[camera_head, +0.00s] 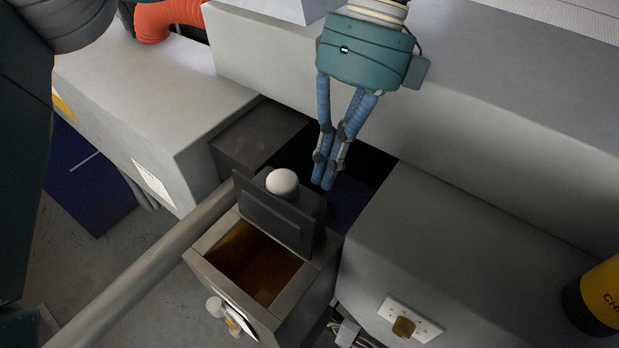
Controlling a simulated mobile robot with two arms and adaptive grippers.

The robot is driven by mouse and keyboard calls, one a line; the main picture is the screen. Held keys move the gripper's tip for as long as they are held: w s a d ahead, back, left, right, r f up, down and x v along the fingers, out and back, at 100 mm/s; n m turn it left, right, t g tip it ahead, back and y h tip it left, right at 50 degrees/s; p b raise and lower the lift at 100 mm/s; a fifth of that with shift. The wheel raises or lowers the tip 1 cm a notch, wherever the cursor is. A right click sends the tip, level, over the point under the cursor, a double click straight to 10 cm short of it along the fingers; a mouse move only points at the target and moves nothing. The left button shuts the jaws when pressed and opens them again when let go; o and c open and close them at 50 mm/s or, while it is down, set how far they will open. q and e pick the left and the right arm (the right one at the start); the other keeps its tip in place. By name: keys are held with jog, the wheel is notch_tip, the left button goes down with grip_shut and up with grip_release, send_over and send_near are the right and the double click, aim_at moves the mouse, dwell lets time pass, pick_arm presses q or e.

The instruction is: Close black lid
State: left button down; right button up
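The black lid (270,216) stands raised, close to upright, at the back edge of an open metal box (308,292). The box opening shows amber-brown liquid or an amber interior (252,262). A white round knob (282,182) shows just behind the lid's upper edge; I cannot tell what it is fixed to. My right gripper is not in view.
Grey machine housings (460,265) stand right of the box, behind it and at left. A grey pipe (150,270) runs to the box from the lower left. A socket plate (410,319) and a yellow-black cylinder (600,295) are at lower right. A dark gap lies below the gripper.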

aim_at(310, 202)
pick_arm(q)
jog(key=shift+s+a+r+p, duration=0.1)
jog(key=shift+s+a+p, duration=0.25)
jog(key=shift+a, duration=0.05)
jog(key=shift+s+a+p, duration=0.5)
jog(key=shift+s+p, duration=0.05)
jog(key=shift+s, duration=0.25)
jog(key=shift+s+a, duration=0.3)
jog(key=shift+s, duration=0.25)
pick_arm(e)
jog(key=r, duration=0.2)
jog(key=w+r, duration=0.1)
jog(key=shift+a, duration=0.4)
pick_arm(q)
jog(key=shift+w, duration=0.1)
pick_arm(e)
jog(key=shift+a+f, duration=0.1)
